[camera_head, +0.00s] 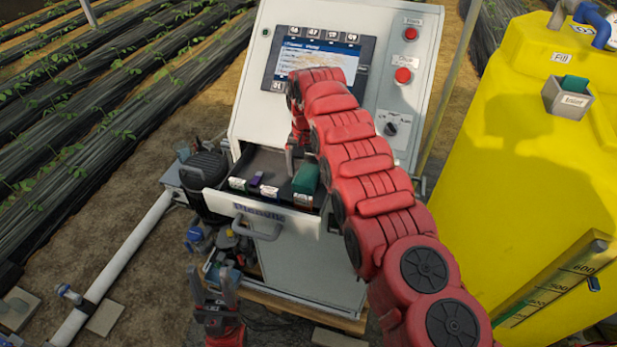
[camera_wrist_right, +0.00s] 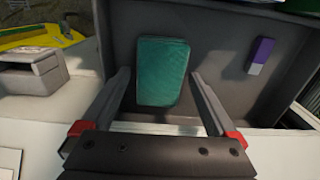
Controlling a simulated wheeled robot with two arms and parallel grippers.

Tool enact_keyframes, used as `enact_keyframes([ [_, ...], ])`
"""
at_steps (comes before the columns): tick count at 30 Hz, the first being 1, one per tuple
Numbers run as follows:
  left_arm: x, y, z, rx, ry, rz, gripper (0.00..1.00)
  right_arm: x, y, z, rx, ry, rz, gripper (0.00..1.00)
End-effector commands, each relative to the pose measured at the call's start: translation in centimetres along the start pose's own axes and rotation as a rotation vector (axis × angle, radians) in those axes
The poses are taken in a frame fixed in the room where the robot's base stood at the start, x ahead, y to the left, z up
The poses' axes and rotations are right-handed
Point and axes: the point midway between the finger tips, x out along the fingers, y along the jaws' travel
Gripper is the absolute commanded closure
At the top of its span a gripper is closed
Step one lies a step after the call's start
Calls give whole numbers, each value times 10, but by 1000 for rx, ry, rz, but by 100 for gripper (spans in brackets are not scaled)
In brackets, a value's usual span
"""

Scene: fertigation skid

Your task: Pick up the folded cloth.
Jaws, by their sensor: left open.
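The folded cloth (camera_head: 306,177) is a green, rounded block in the right part of the open drawer (camera_head: 260,212). In the right wrist view the cloth (camera_wrist_right: 162,65) looks teal and lies on the drawer's grey floor. My right gripper (camera_head: 302,152) is over the drawer, just behind the cloth in the head view. In its wrist view its two fingers (camera_wrist_right: 161,78) are spread open, one to each side of the cloth, with gaps visible. I cannot tell how far above it they are. My left gripper (camera_head: 216,290) is open and empty, low in front of the cabinet.
A purple-and-white item (camera_wrist_right: 261,56) lies in the drawer beside the cloth. The control cabinet (camera_head: 385,90) stands behind the drawer. A yellow tank (camera_head: 500,150) at right carries a grey holder (camera_head: 566,103) with a green item. A white pipe (camera_head: 115,265) runs along the left.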

Motion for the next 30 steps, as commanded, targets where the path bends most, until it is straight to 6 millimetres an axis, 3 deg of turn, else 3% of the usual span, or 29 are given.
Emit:
enact_keyframes([
  [1,0,0,0,0,0,0,50,0,0,0,0,0,0,18],
  [9,0,0,0,0,0,0,50,0,0,0,0,0,0,67],
  [12,0,0,0,0,0,0,50,0,0,0,0,0,0,80],
  [30,-6,0,1,0,0,0,50,-12,5,-4,1,2,-1,81],
])
